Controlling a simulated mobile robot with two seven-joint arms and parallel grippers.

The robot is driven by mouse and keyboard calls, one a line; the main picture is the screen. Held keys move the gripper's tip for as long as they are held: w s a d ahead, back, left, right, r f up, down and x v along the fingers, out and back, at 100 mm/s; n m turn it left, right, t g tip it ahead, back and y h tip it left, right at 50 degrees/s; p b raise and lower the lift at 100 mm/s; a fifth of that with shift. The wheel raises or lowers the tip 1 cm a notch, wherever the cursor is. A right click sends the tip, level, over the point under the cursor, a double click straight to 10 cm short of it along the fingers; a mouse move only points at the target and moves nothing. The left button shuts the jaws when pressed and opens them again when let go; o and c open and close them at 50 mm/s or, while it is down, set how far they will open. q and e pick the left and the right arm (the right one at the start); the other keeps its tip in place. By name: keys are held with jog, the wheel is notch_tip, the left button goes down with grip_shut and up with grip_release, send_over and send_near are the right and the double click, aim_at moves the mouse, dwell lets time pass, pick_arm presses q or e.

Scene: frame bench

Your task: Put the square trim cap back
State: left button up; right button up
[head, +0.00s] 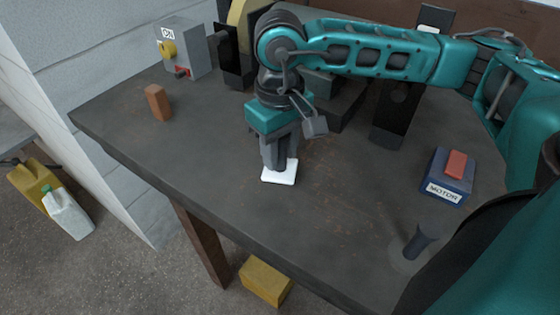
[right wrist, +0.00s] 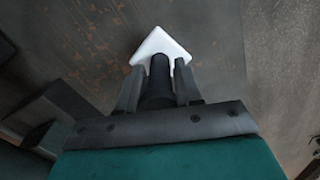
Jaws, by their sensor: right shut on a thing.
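The square trim cap (head: 280,177) appears to be the white square plate below my right gripper (head: 281,166) near the middle of the bench. In the right wrist view, the white plate (right wrist: 150,46) lies just beyond my right fingertips (right wrist: 159,82). A dark round stem (right wrist: 159,68) stands between the fingers and over the plate; the right gripper is shut on it. The stem seems joined to the plate. I cannot tell whether the plate touches the bench or hangs just above it. My left gripper is not in view.
The bench (head: 220,190) is mostly clear in front. A brown block (head: 157,103) stands at left, a grey switch box (head: 184,50) behind it. A motor box (head: 447,177) with a red switch and a dark peg (head: 421,240) stand at right. Dark machine parts stand behind my gripper.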

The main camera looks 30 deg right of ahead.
aim_at(280, 164)
jog(key=shift+f, duration=1.75)
jog(key=shift+f, duration=0.2)
jog(key=o, duration=1.1)
jog(key=shift+r, duration=0.1)
notch_tip(280, 164, up, 12)
jog(key=shift+r, duration=0.15)
